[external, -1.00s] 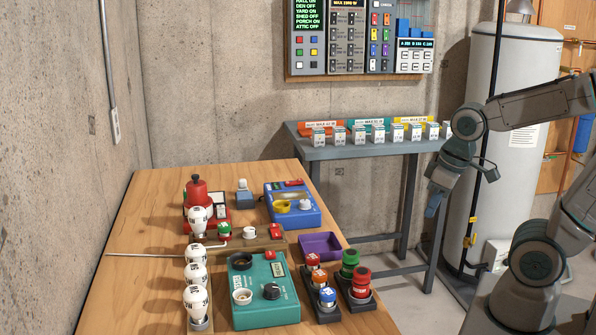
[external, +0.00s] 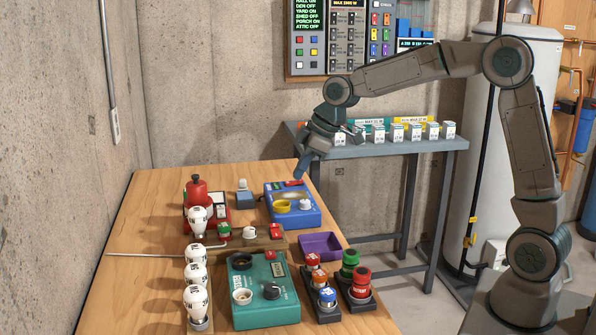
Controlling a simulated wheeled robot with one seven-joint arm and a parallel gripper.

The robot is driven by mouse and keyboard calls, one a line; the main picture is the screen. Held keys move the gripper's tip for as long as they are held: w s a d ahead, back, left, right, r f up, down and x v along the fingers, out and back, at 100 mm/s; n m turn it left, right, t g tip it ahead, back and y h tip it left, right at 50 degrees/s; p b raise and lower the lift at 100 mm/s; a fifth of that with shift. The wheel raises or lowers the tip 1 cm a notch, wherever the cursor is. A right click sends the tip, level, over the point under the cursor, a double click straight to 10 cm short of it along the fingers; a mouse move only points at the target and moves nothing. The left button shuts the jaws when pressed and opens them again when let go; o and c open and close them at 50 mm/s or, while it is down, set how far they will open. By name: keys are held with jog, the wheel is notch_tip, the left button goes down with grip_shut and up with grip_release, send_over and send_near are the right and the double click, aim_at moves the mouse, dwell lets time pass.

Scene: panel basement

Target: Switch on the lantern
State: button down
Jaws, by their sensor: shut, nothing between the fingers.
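A red object with a rounded body and dark top knob (external: 196,189) stands at the back left of the wooden bench. It may be the lantern, but I cannot tell for sure, and no lit lamp shows on it. A white bulb in front partly hides its base. My gripper (external: 299,173) is shut and empty, pointing down near the back right edge of the bench. It is just above or behind the blue device (external: 311,214), well to the right of the red object. I cannot tell its exact height.
A teal device (external: 265,306) stands at the bench front, with several white bulbs (external: 197,299) in a row to its left. A purple tray (external: 321,246) and coloured round pieces (external: 361,284) are at the right. A grey table (external: 400,150) with small boxes stands behind.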

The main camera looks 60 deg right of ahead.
jog(key=w+d+f+n+t+y, duration=0.1)
jog(key=w+d+f, duration=0.1)
jog(key=w, duration=0.7)
jog(key=w+d+f+n+t+y, duration=0.1)
jog(key=w+d+y, duration=0.1)
jog(key=w, duration=0.8)
jog(key=shift+d+f+t+p, duration=0.15)
jog(key=shift+f+t+p, duration=0.2)
jog(key=shift+f+t, duration=0.05)
jog(key=shift+w, duration=0.1)
jog(key=p, duration=0.4)
send_near(218, 207)
jog(key=w+a, duration=0.2)
jog(key=shift+w+a+r, duration=0.2)
jog(key=shift+w+a, duration=0.1)
jog(key=shift+w, duration=0.1)
jog(key=f, duration=0.3)
jog(key=shift+w+f+p, duration=0.15)
jog(key=shift+w+p, duration=0.15)
jog(key=shift+p, duration=0.1)
jog(key=shift+d+f, duration=0.15)
jog(key=shift+f, duration=0.45)
